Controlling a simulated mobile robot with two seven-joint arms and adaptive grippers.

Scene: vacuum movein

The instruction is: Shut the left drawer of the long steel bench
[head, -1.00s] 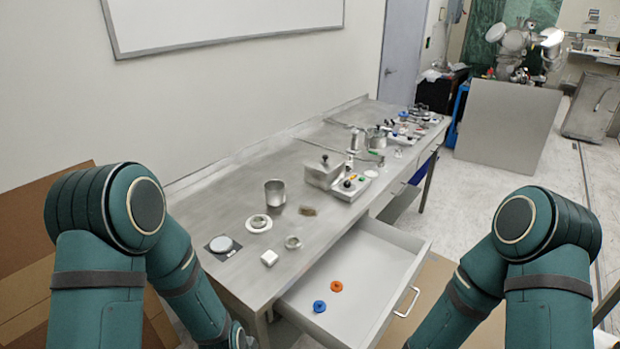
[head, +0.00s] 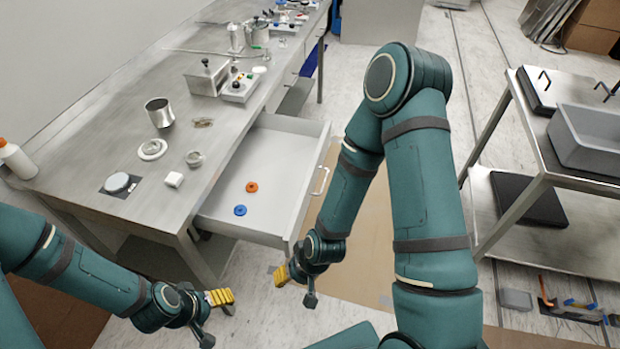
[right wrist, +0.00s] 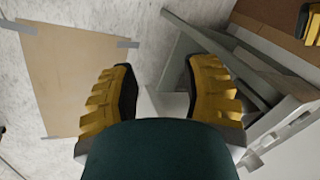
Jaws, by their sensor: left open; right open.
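The left drawer (head: 220,209) of the long steel bench (head: 100,170) is pulled well out. An orange ring (head: 251,187) and a blue ring (head: 240,210) lie inside it. Its bar handle (head: 319,181) is on the front panel, facing right. My right gripper (head: 284,276) is below and in front of the drawer's near front corner, apart from the handle. In the right wrist view its yellow fingers (right wrist: 160,95) are spread and empty, with the drawer's pale side beyond. My left gripper (head: 219,312) is low, in front of the bench's near end, open and empty.
Metal pots, a box with knobs (head: 240,87) and small parts stand on the bench. A white bottle (head: 16,159) is at its left end. A steel cart (head: 490,120) with trays stands at the right. Floor with a cardboard sheet (head: 350,245) lies between.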

